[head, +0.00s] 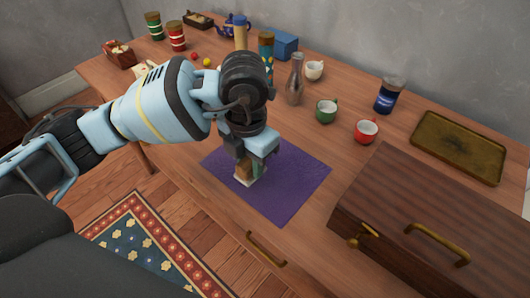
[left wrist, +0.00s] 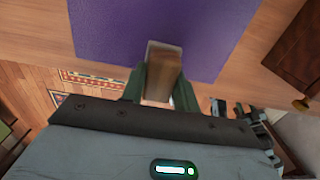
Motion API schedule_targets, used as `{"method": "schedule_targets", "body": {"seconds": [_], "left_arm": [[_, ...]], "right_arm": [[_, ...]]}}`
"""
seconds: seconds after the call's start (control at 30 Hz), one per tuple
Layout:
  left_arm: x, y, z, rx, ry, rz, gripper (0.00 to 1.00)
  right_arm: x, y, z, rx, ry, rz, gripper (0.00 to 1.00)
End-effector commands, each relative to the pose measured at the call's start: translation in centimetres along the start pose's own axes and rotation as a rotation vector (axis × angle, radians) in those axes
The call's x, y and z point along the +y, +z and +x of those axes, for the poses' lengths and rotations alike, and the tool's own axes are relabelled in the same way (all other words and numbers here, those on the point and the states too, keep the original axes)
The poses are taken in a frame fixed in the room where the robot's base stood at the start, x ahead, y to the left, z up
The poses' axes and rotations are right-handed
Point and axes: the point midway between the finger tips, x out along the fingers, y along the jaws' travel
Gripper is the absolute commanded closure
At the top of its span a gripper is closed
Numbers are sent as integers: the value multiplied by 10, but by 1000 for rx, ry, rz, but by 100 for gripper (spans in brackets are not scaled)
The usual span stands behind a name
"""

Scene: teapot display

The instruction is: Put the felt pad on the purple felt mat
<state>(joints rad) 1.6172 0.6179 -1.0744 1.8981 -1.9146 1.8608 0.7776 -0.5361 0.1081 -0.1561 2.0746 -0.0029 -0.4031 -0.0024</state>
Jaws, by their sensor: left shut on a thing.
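The purple felt mat (head: 292,192) lies flat on the table near its front edge, and it also fills the top of the left wrist view (left wrist: 218,38). My left gripper (head: 250,169) is over the left part of the mat, pointing down. It is shut on the felt pad (head: 245,181), a small block with a brown wooden part and a pale underside. In the left wrist view the pad (left wrist: 162,76) sits between the two green fingers. I cannot tell whether its underside touches the mat. My right gripper is not in view.
A wooden chest (head: 450,215) stands close right of the mat. Behind the mat are a green cup (head: 326,112), a red cup (head: 366,132), a metal bottle (head: 295,82) and a blue tin (head: 389,97). A brass tray (head: 457,147) lies at the right.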

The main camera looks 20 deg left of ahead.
Motion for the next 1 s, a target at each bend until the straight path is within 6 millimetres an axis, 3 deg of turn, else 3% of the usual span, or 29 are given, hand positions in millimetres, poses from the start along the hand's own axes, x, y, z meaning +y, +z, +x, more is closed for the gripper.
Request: {"method": "schedule_targets", "body": {"seconds": [0.1,0.33,0.73,1.0], "left_arm": [[3,22,2,0,-1,-2,92],[10,50,5,0,0,0,92],[12,61,6,0,-1,-1,92],[12,60,41,2,0,0,92]], "right_arm": [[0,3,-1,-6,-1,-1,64],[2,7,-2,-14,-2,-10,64],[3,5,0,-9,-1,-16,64],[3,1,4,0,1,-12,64]]}}
